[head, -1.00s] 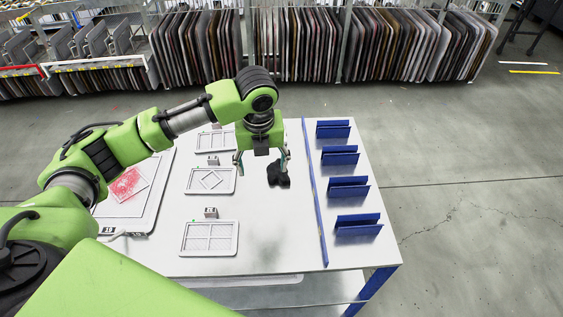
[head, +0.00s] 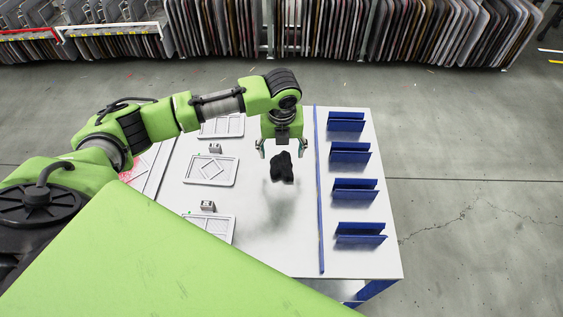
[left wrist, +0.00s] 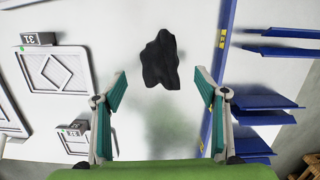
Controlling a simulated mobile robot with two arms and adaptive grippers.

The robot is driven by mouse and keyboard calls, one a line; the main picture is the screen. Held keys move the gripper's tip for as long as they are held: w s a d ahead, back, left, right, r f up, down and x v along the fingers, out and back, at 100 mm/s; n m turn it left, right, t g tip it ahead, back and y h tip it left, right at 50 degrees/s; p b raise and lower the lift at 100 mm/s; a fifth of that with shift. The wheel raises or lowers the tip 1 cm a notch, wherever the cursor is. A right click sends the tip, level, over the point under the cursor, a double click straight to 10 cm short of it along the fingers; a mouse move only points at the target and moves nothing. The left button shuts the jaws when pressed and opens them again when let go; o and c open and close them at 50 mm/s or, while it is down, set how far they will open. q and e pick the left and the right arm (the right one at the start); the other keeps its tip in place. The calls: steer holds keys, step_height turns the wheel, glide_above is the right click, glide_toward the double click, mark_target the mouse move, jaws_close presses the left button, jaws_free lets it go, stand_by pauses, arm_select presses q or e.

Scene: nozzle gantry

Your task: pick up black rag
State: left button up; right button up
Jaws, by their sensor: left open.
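The black rag (head: 282,168) lies crumpled on the white table, left of a long blue strip. It also shows in the left wrist view (left wrist: 160,60), ahead of my fingertips and roughly centred between them. My left gripper (head: 282,149) is open and empty, with its fingers spread to either side of the rag in the head view. In the left wrist view the two teal-padded fingers of the gripper (left wrist: 160,80) are wide apart, and the rag looks clear of both. My right gripper is not in view.
The blue strip (head: 320,200) divides the white table (head: 255,245). Blue slotted holders (head: 351,184) stand right of it. White framed trays (head: 211,170) and small numbered blocks (head: 208,206) are on the left. Racks of panels (head: 330,30) stand behind.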

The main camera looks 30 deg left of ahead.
mark_target(281, 161)
arm_select(q)
steer(key=shift+w+f, duration=0.1)
steer(key=shift+f, duration=0.2)
step_height(281, 161, down, 4)
steer(key=shift+w+a+f+p, duration=0.1)
steer(key=shift+a+p, duration=0.05)
steer(key=shift+p, duration=0.6)
steer(key=shift+f, duration=0.3)
steer(key=shift+w+f, duration=0.15)
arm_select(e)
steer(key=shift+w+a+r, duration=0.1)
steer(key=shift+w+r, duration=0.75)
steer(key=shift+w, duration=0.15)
arm_select(q)
steer(key=c, duration=1.1)
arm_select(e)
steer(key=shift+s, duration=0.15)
